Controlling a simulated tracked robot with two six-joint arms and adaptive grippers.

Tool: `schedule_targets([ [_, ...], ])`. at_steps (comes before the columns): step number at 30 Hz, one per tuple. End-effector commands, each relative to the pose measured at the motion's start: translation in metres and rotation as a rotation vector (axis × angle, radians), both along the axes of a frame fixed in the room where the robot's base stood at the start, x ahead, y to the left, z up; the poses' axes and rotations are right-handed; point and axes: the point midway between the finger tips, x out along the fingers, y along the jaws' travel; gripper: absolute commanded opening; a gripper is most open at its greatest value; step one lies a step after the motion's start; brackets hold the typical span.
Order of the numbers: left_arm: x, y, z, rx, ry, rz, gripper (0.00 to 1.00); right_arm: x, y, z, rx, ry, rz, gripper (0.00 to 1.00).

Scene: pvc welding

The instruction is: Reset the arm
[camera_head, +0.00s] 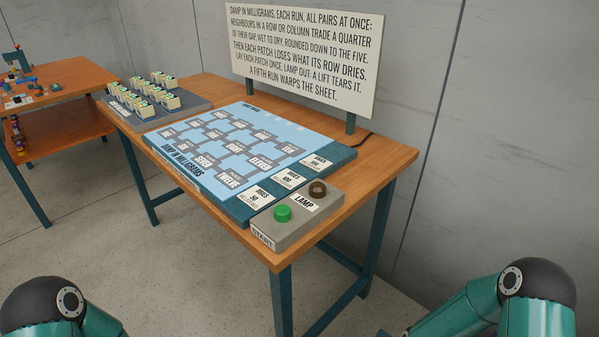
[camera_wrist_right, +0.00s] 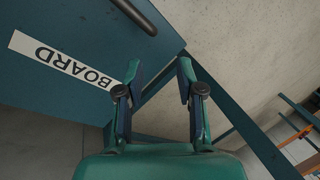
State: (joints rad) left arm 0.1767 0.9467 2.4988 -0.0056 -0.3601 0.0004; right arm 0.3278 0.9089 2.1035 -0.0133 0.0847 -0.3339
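My right gripper (camera_wrist_right: 160,72) is open in the right wrist view. Its two fingers stand apart with nothing held between them. Beyond them is the corner of a teal panel (camera_wrist_right: 55,95) with a white label reading BOARD (camera_wrist_right: 62,60) and a dark bar handle; I cannot tell how far off it is. In the head view, part of my right arm (camera_head: 490,305) shows at the bottom right and part of my left arm (camera_head: 60,310) at the bottom left. Both arms run out of the frame, and my left gripper is not in view.
A wooden table (camera_head: 395,165) carries a blue board sheet (camera_head: 245,120), a grey box (camera_head: 300,222) with green and brown buttons, and a grey tray (camera_head: 190,110) of several pale blocks. A text sign (camera_head: 300,55) stands behind. Another table (camera_head: 85,75) is at far left. Floor in front is clear.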

Motion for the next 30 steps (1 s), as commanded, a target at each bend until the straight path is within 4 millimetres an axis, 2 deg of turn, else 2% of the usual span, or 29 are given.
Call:
schedule_targets([
  [1,0.0,0.0,-0.003,0.0,0.0,0.0,0.4,-0.018,0.018,-0.004,0.005,0.014,-0.018,0.37],
  [3,0.0,0.0,-0.005,0.0,0.0,0.0,0.4,-0.037,0.036,-0.005,0.007,0.023,-0.055,0.37],
  [11,0.0,0.0,-0.011,0.0,0.0,0.0,0.4,-0.104,0.078,0.002,0.018,0.057,-0.179,0.37],
  [12,0.0,0.0,0.007,0.0,0.001,0.0,0.4,-0.1,0.076,0.02,0.017,0.049,-0.188,0.37],
  [20,0.0,0.0,0.062,0.0,0.0,0.0,0.4,-0.099,0.076,0.074,0.017,0.051,-0.186,0.37],
  [27,0.0,0.0,0.133,0.0,0.0,0.0,0.4,-0.098,0.075,0.145,0.017,0.05,-0.185,0.37],
  [30,0.0,0.0,0.158,0.0,0.0,0.0,0.4,-0.098,0.075,0.169,0.017,0.051,-0.185,0.37],
])
